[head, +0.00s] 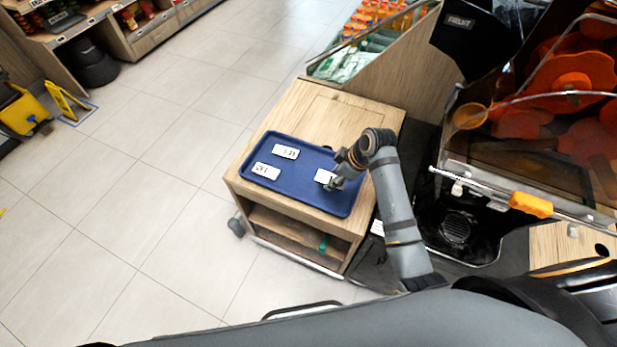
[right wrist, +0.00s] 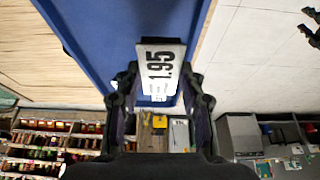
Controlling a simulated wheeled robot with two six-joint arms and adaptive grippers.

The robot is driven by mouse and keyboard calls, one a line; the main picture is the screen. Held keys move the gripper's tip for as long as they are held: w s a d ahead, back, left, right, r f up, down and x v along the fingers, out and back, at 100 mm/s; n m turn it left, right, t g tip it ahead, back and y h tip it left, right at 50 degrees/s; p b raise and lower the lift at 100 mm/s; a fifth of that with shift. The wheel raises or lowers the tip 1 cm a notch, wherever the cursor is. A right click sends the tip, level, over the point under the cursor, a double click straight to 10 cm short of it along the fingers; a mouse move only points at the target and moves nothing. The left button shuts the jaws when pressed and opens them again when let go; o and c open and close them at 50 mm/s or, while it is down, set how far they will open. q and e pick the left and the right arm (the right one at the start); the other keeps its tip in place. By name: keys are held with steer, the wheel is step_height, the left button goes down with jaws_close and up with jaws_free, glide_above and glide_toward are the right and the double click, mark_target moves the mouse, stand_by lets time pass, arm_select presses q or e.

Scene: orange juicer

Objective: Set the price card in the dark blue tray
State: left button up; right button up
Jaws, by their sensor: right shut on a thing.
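The dark blue tray (head: 290,185) lies on a wooden cabinet. Two white price cards, one near the back (head: 286,152) and one at the left (head: 266,171), lie in it. My right gripper (head: 337,180) is over the right part of the tray, shut on a third white price card (head: 323,176). In the right wrist view this card (right wrist: 160,68) reads 1.95 and sits between the fingertips, with the blue tray (right wrist: 95,30) behind it. I cannot tell whether the held card touches the tray. My left gripper is not in view.
The wooden cabinet (head: 322,106) has bare top behind the tray. A juicer (head: 560,95) with an orange-handled bar (head: 530,204) stands to the right. A bottle display (head: 375,40) is behind. Open tiled floor (head: 150,190) lies left.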

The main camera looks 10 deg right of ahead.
mark_target(344, 184)
step_height(344, 184, down, 5)
steer(key=shift+s+f, duration=0.1)
steer(key=shift+s, duration=0.05)
step_height(344, 184, down, 4)
steer(key=shift+f, duration=0.1)
steer(key=shift+f, duration=0.1)
steer(key=o, duration=1)
steer(key=shift+o, duration=0.2)
steer(key=v, duration=0.7)
steer(key=shift+d+r, duration=0.1)
steer(key=shift+r, duration=0.3)
